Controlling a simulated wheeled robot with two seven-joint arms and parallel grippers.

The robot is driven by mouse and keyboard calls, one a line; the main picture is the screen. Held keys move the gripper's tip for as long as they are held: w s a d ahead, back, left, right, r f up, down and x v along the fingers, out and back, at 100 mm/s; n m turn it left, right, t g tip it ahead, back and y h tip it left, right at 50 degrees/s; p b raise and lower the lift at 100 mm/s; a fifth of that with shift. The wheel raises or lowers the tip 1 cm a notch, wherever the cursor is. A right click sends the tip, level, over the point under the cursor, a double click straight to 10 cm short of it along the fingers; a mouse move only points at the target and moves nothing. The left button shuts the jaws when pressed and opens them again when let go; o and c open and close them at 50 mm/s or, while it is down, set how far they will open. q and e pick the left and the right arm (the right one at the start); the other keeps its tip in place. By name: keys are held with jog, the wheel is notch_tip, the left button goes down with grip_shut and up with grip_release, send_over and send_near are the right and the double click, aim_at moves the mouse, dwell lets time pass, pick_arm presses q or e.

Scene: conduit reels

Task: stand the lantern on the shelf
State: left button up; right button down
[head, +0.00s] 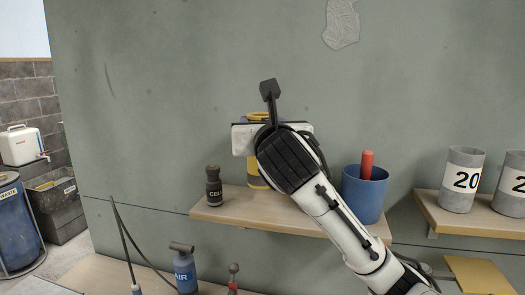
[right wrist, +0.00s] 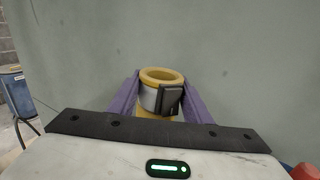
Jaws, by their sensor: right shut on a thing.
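The lantern is yellow with a grey band and an open ring-like top, and it shows between the fingers in the right wrist view (right wrist: 162,76). In the head view the yellow lantern (head: 256,178) is mostly hidden behind my right gripper and arm. My right gripper (right wrist: 160,98) is shut on the lantern, with a purple finger on each side. The lantern looks upright over the wooden shelf (head: 222,212). Its lower end shows near the shelf top, but I cannot tell whether it touches. My left gripper is not in view.
A dark labelled bottle (head: 213,186) stands left on the shelf. A blue cup (head: 364,198) holding a red stick (head: 367,164) stands right. A second shelf (head: 456,222) carries grey numbered cylinders (head: 461,180). A blue air bottle (head: 185,271) stands below, in front. The wall is close behind.

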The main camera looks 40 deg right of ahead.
notch_tip(320, 180, down, 4)
jog(key=shift+f, duration=0.1)
jog(key=shift+w+f, duration=0.1)
jog(key=shift+f, duration=0.15)
jog(key=c, duration=0.9)
grip_release()
jog(key=shift+c, duration=0.2)
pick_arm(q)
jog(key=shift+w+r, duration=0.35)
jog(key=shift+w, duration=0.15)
